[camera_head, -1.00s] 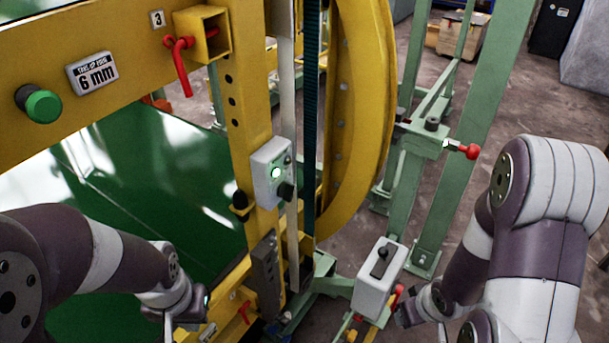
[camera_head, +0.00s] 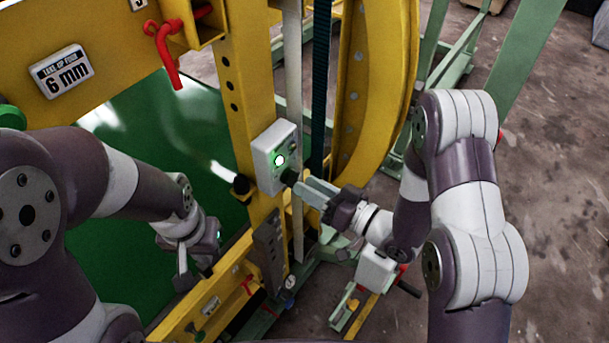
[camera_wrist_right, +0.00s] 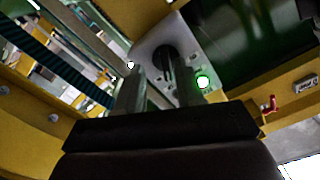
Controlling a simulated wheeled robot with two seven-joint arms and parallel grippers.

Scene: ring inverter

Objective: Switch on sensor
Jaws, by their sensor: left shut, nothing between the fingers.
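A grey control box (camera_head: 273,158) with a lit green button (camera_head: 280,160) and a black knob (camera_head: 290,176) is mounted on the yellow post. My right gripper (camera_head: 303,187) is at the knob, its fingers pointing at it from the right. In the right wrist view the fingers (camera_wrist_right: 158,88) are apart, with the dark knob (camera_wrist_right: 165,56) showing between their tips; I cannot tell whether they touch it. The green light (camera_wrist_right: 203,82) shows just right of the fingers. My left gripper (camera_head: 182,275) is shut and empty, low at the left, away from the box.
The yellow post (camera_head: 237,100) and curved yellow ring (camera_head: 375,90) flank the box. A second grey box (camera_head: 376,268) stands below my right forearm. A red hook (camera_head: 165,50) hangs upper left, and a yellow rail (camera_head: 215,300) runs below my left gripper.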

